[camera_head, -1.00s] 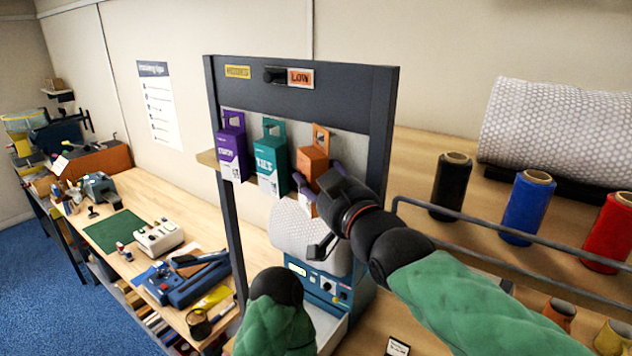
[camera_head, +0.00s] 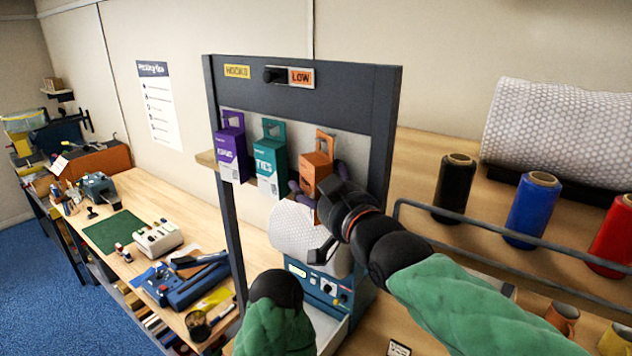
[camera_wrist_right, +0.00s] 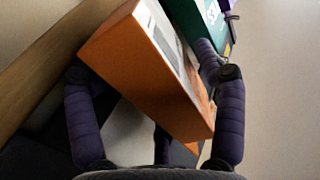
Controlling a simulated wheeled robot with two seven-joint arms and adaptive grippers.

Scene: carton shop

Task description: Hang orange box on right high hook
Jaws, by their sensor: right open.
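The orange box (camera_head: 315,171) stands upright at the right end of a row of boxes on the dark frame (camera_head: 386,150). Its hang tab is at the top; I cannot see whether a hook passes through it. My right gripper (camera_head: 317,180) is open around the box, with purple fingers on either side. In the right wrist view the orange box (camera_wrist_right: 150,75) lies between the spread fingers of the gripper (camera_wrist_right: 158,115). The left finger looks apart from it; the right finger is close to its edge and contact is unclear. My left gripper is not in view.
A teal box (camera_head: 268,165) and a purple box (camera_head: 231,150) are in the row to the left. The teal box (camera_wrist_right: 213,20) is close beyond the right finger. A LOW sign (camera_head: 301,77) is on the frame top. A grey rail (camera_head: 480,234) and spools stand right.

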